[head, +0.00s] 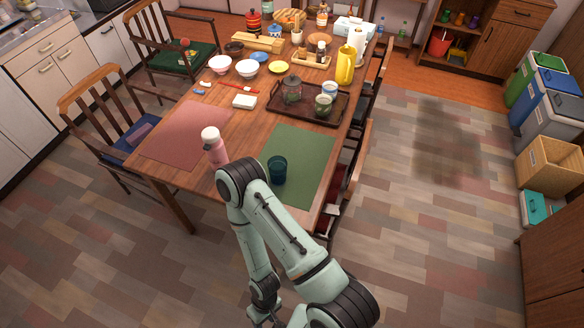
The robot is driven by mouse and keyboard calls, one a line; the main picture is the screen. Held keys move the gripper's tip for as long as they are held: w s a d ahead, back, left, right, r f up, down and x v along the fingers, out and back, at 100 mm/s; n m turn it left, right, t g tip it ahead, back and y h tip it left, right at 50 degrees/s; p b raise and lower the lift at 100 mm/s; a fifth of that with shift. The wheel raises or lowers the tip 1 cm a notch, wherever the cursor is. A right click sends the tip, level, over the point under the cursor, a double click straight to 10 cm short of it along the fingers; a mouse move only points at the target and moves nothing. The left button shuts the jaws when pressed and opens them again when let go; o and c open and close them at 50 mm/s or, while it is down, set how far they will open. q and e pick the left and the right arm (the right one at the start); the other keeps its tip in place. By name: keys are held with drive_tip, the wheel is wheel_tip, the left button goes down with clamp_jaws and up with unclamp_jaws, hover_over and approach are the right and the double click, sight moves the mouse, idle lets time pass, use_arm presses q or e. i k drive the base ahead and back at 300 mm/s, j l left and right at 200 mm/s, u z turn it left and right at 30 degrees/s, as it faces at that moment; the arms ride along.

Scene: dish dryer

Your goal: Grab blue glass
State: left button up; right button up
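The blue glass (277,172) is a dark teal-blue tumbler. It stands upright on the green placemat (305,150) at the near end of the wooden table. My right arm comes in from the bottom, with its bent elbow just in front of the glass. My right gripper (262,318) hangs low at the bottom edge of the head view, well apart from the glass. It is partly cut off, so its opening is unclear. My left gripper is not in view.
A pink bottle with a white cap (214,148) stands left of the glass, by a pink placemat (183,135). A dark tray (330,115) with a teapot and cups lies behind. Chairs (345,185) stand along both table sides.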

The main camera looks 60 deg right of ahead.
sight(276, 165)
drive_tip(key=k+l, duration=0.25)
drive_tip(key=l, duration=0.15)
drive_tip(key=k+l, duration=0.5)
drive_tip(key=l, duration=0.25)
drive_tip(key=i, duration=0.35)
